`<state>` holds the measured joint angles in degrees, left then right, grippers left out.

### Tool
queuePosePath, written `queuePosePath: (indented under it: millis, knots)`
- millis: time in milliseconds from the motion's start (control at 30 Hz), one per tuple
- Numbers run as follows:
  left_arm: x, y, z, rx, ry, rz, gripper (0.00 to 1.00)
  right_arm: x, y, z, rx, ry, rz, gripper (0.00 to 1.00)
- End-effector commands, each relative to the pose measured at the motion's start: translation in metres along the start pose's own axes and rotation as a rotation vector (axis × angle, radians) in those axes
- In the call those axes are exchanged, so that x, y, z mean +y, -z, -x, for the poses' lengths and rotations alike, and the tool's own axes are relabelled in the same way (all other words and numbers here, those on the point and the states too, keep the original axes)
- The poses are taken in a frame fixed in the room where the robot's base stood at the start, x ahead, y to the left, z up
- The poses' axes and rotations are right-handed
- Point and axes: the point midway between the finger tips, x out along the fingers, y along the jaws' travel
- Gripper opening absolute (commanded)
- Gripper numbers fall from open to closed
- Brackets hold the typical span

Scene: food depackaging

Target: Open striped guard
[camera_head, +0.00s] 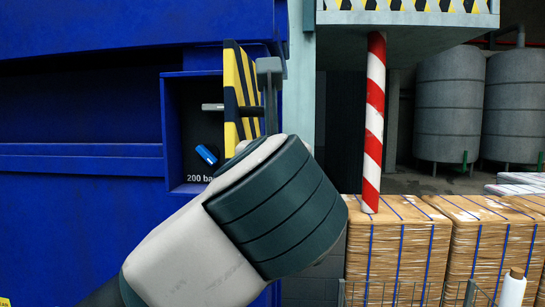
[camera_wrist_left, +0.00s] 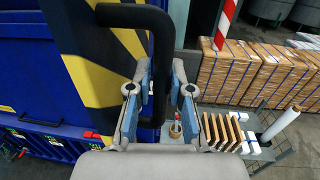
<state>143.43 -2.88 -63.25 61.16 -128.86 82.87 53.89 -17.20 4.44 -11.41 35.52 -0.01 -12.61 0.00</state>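The striped guard (camera_head: 238,92), a yellow and black panel, stands swung out from a blue recess in the head view. In the left wrist view the striped guard (camera_wrist_left: 92,65) fills the upper left, with a black bar handle (camera_wrist_left: 130,15) on its face. My left gripper (camera_wrist_left: 162,72) has its two fingers on either side of the handle's upright part, close against it, and looks shut on it. In the head view my left arm hides most of that gripper (camera_head: 270,75). My right gripper is not in view.
The recess holds a blue-handled valve (camera_head: 206,154) above "200 bar" lettering. A red-and-white post (camera_head: 374,120) stands right of the guard. Strapped cartons (camera_head: 398,250) and a wire cart with a white roll (camera_head: 511,288) stand at lower right. Grey tanks (camera_head: 450,105) are behind.

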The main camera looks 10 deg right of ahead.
Motion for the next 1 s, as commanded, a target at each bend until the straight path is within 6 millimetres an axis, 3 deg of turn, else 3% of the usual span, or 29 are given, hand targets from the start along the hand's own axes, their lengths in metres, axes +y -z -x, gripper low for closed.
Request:
queuePosePath:
  millis: [67,333,467,800,1000]
  knots:
    - [0.001,0.0,0.0,0.001,-0.001,0.001,0.41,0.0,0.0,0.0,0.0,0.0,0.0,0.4]
    - [0.001,0.003,-0.006,0.008,-0.002,0.001,0.41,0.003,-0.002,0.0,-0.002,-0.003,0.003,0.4]
    - [0.0,0.003,0.002,0.008,-0.002,0.0,0.41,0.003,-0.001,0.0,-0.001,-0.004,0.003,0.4]
    - [0.0,0.001,0.077,0.001,0.0,-0.002,0.41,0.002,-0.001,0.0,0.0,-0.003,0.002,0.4]
    - [0.001,0.001,0.108,0.003,0.0,0.001,0.41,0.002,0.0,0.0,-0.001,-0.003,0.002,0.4]
